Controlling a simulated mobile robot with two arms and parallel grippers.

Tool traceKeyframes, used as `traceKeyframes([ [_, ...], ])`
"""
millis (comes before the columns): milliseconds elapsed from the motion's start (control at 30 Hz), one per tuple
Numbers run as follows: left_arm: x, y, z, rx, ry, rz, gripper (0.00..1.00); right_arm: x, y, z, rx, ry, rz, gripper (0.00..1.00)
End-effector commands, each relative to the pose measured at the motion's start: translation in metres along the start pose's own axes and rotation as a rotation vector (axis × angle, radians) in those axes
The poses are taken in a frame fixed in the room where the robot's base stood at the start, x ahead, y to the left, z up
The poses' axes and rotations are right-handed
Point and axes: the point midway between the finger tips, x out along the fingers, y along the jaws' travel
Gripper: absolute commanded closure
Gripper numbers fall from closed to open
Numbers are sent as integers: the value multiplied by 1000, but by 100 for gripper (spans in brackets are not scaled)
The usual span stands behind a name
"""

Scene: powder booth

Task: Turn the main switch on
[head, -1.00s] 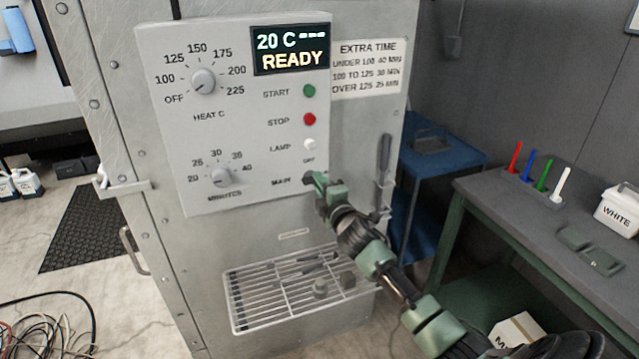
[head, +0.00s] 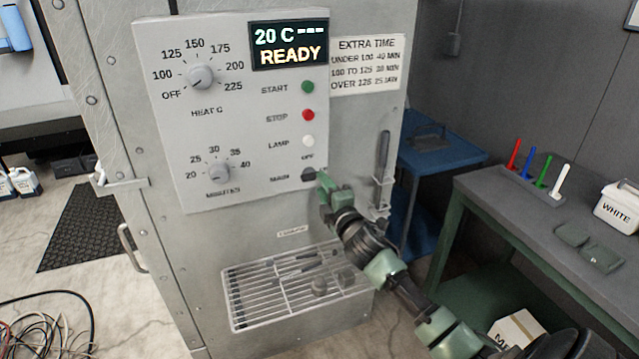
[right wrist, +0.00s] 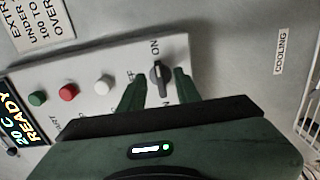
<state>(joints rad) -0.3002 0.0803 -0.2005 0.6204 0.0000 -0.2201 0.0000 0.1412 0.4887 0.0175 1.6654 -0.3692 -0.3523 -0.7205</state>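The main switch (head: 308,174) is a dark round knob low on the right of the grey control panel (head: 255,130). In the right wrist view the switch (right wrist: 159,78) shows its long handle in line with the ON label, with a pale mark at the end nearer ON. My right gripper (head: 322,180) is just right of the switch. In the right wrist view my right gripper (right wrist: 160,80) is open, one finger on each side of the knob, with gaps visible. Whether its tips are level with the knob is unclear. My left gripper is out of view.
The lit display (head: 290,45) reads 20 C and READY. Lamp (head: 308,141), stop (head: 308,115) and start (head: 307,87) buttons sit above the switch. A dark handle (head: 383,160) stands right of the panel; a wire rack (head: 240,310) is below.

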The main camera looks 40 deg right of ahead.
Motion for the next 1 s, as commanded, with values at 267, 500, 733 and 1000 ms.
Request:
traceKeyframes([
  [267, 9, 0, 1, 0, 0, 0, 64, -38, -1, 1, -1, -1, 0, 67],
  [500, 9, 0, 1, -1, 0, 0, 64, -42, 0, 1, 0, -2, 0, 67],
  [733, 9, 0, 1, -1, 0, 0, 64, -42, 0, 1, 0, -1, 0, 67],
  [1000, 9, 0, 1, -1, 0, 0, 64, -42, -26, 2, 31, -6, -45, 67],
])
